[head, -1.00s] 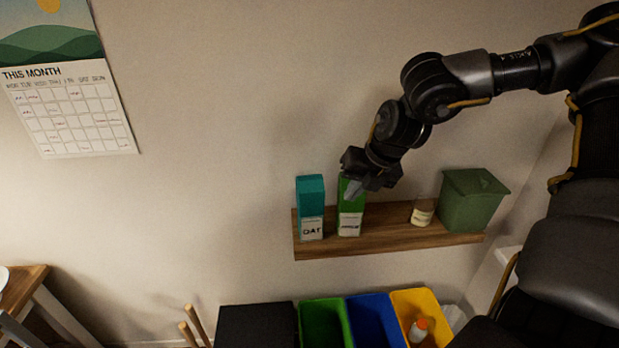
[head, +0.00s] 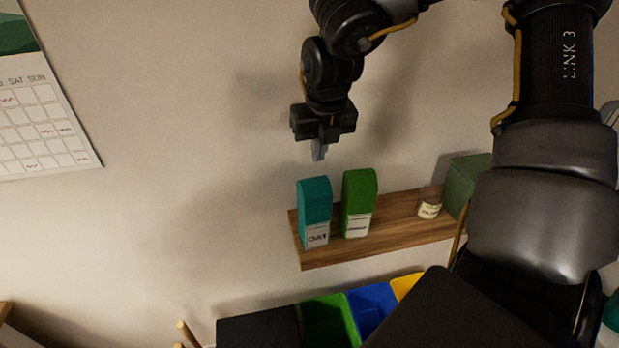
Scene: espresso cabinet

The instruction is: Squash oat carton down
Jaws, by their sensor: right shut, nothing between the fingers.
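The oat carton (head: 315,205) is teal with a white label reading OAT. It stands upright and full height at the left end of the wooden shelf (head: 395,222). My right gripper (head: 318,154) is shut and empty, pointing down just above the carton's top in the picture, with a small gap showing. I cannot tell exactly how far it is from the carton in depth. My left gripper is not in view.
A green carton (head: 359,195) stands close to the right of the oat carton. A small labelled jar (head: 430,205) and a green bin (head: 467,180) are further right. Green (head: 325,320) and blue (head: 372,306) open bins are below the shelf.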

